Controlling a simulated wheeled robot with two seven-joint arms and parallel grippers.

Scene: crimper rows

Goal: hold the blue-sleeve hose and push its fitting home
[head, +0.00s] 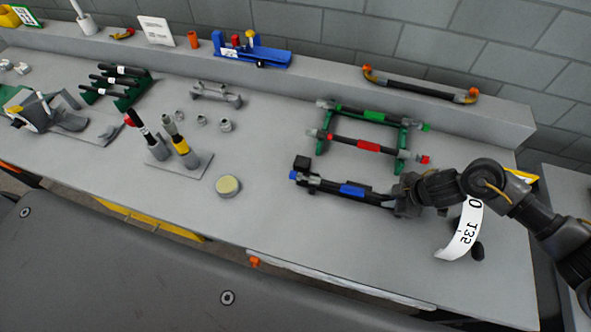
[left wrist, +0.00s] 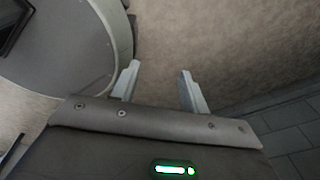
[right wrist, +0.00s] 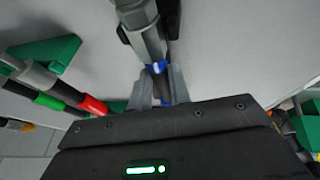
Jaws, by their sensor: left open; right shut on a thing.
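The blue-sleeve hose (head: 352,190) lies at the front of the hose rows on the bench, dark with a blue sleeve and a blue end at its left. My right gripper (head: 402,205) is at the hose's right end, shut on it. In the right wrist view my right gripper's fingers (right wrist: 160,88) close around the dark hose, just below a blue band (right wrist: 156,68) and a grey metal fitting (right wrist: 150,42). How deep the fitting sits cannot be told. My left gripper (left wrist: 158,88) is open and empty above the floor, outside the head view.
The red-sleeve hose (head: 368,147) and green-sleeve hose (head: 372,116) rest on green stands behind. A round pad (head: 228,186) and a holder with upright tools (head: 181,164) are further left. Bench front is clear.

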